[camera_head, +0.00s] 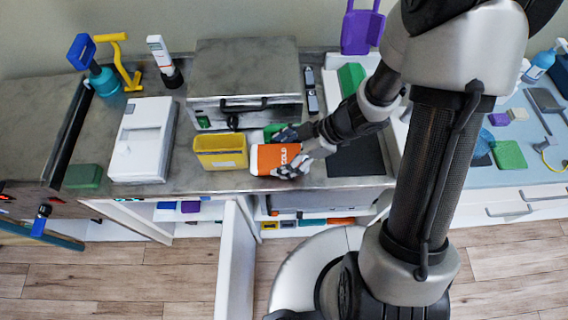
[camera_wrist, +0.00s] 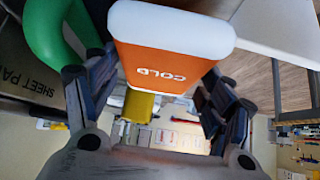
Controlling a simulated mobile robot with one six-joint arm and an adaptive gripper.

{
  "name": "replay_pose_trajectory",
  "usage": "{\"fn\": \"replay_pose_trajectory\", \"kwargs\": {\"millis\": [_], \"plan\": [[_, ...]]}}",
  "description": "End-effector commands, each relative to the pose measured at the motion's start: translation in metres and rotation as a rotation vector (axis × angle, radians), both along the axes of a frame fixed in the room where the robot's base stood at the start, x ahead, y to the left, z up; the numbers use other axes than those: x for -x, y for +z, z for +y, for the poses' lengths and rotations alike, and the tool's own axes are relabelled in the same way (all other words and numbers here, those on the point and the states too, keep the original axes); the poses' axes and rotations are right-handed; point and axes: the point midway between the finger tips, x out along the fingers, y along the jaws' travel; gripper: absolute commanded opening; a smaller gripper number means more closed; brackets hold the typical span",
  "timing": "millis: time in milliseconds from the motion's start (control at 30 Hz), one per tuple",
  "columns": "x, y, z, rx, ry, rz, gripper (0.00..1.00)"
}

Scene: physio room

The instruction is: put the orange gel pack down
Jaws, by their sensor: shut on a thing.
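The orange gel pack (camera_head: 268,158) has white edges and the word COLD on its face. In the head view it is at the front edge of the counter, just right of a yellow bin. My gripper (camera_head: 290,160) is shut on it from the right. In the wrist view the gel pack (camera_wrist: 170,48) sits between the two fingers of my gripper (camera_wrist: 158,90), with the lettering upside down. Whether the pack touches the counter top (camera_head: 215,182) cannot be told.
The yellow bin (camera_head: 221,160) stands left of the pack, with a steel box (camera_head: 245,75) behind. A green object (camera_head: 272,131) lies close behind the pack. A dark mat (camera_head: 356,157) is to the right. A white device (camera_head: 142,140) stands further left. A cabinet door (camera_head: 236,260) stands open below.

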Motion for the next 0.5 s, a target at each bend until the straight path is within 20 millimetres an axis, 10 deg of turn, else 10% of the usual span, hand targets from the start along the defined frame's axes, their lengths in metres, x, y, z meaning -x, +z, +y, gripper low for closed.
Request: {"fn": "replay_pose_trajectory", "kwargs": {"millis": [500], "plan": [[0.000,-0.041,0.000,0.000,0.000,0.000,0.36]]}}
